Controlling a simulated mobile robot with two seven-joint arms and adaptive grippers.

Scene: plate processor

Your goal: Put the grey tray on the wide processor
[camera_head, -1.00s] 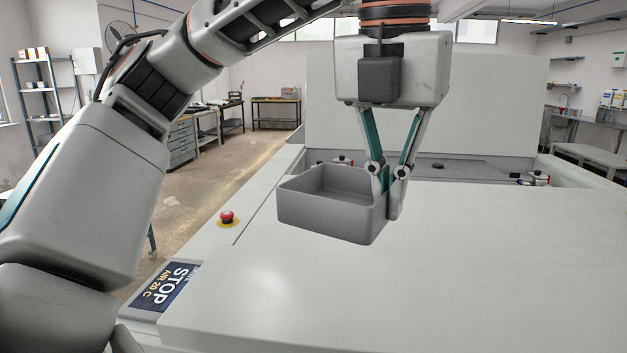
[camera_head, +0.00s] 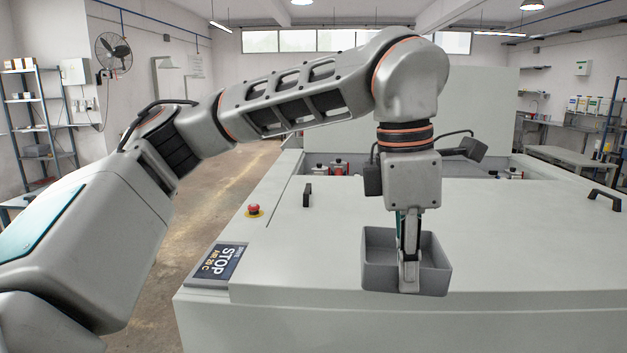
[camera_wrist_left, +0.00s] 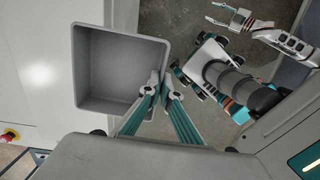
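The grey tray (camera_head: 378,277) is an open, empty box, held roughly level near the front edge of the wide processor (camera_head: 320,255). My left gripper (camera_head: 409,283) points down and is shut on the tray's near wall. In the left wrist view the fingertips (camera_wrist_left: 161,82) pinch the right wall of the tray (camera_wrist_left: 123,30). The pale processor top shows to the tray's left there, and floor to its right. I cannot tell whether the tray touches the top. My right gripper (camera_wrist_left: 222,14) shows small in the left wrist view, its fingers spread and empty.
A red stop button (camera_head: 254,209) and a STOP label (camera_head: 219,264) lie on the processor's left side. Black handles stand at the left (camera_head: 307,195) and right (camera_head: 605,198) of its top. The top around the tray is clear. Shelves (camera_head: 38,125) stand far left.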

